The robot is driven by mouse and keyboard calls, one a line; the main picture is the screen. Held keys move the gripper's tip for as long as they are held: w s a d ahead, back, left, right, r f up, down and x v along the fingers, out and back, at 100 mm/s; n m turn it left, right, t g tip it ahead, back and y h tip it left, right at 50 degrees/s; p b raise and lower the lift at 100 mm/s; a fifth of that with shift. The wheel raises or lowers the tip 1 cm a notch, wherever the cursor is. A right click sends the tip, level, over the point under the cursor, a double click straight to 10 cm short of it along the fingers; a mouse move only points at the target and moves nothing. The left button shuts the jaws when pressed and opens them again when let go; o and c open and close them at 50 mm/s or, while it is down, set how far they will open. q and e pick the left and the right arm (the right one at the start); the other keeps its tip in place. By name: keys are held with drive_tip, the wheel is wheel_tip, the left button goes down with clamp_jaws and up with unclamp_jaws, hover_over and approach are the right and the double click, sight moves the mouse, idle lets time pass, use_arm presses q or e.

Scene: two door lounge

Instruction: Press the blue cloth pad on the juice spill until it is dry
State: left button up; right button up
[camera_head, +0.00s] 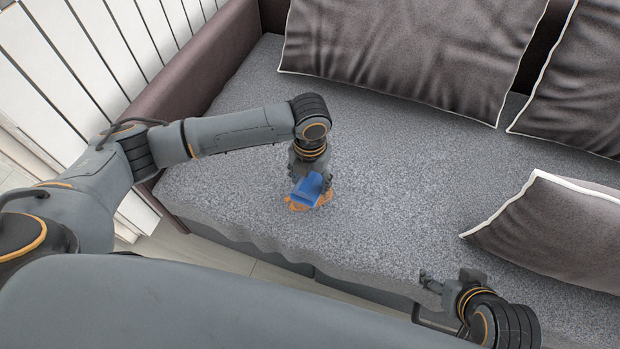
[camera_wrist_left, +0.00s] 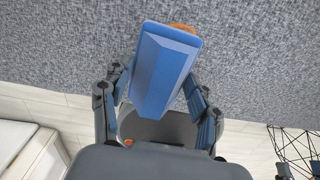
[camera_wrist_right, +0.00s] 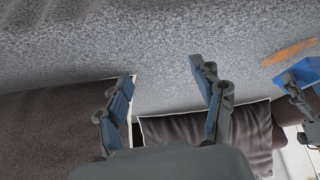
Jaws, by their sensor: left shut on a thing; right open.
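The blue cloth pad (camera_head: 308,188) is in my left gripper (camera_head: 311,180), over the grey sofa seat. The gripper is shut on it, and the pad fills most of the middle of the left wrist view (camera_wrist_left: 163,72). The orange juice spill (camera_head: 296,204) shows around the pad on the seat. The pad hides part of it, and I cannot tell whether the pad touches the fabric. The spill also shows in the right wrist view (camera_wrist_right: 290,52). My right gripper (camera_head: 447,284) is open and empty near the seat's front edge, its fingers apart in the right wrist view (camera_wrist_right: 165,75).
The grey sofa seat (camera_head: 400,170) is clear between my two grippers. Dark cushions with white piping lie at the back (camera_head: 410,50) and right (camera_head: 555,230).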

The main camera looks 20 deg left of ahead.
use_arm(q)
drive_tip(key=shift+f+b, duration=0.95)
drive_tip(key=shift+b, duration=0.15)
drive_tip(key=shift+f+b, duration=0.8)
drive_tip(key=shift+b, duration=0.2)
drive_tip(key=shift+f, duration=0.15)
use_arm(e)
drive_tip(key=w+a+r+t+y, duration=0.1)
drive_tip(key=w+a+r+t, duration=0.1)
drive_tip(key=w+r+t, duration=0.4)
drive_tip(key=w+a+r+t+y, duration=0.2)
drive_tip(key=w+r+t, duration=0.3)
drive_tip(key=r, duration=0.4)
drive_tip(key=shift+w+a+r+n+t+y, duration=0.15)
drive_tip(key=shift+w+a+n+t+y, duration=0.2)
drive_tip(key=shift+w+a, duration=0.4)
use_arm(q)
drive_tip(key=shift+f, duration=0.6)
use_arm(e)
drive_tip(key=shift+s, duration=0.1)
drive_tip(key=shift+s+d+f+g, duration=0.1)
drive_tip(key=shift+f+g, duration=0.2)
drive_tip(key=shift+f, duration=0.3)
drive_tip(key=shift+s+d+f+g, duration=0.1)
drive_tip(key=shift+f+g, duration=0.15)
drive_tip(key=shift+f, duration=0.35)
idle(1.6)
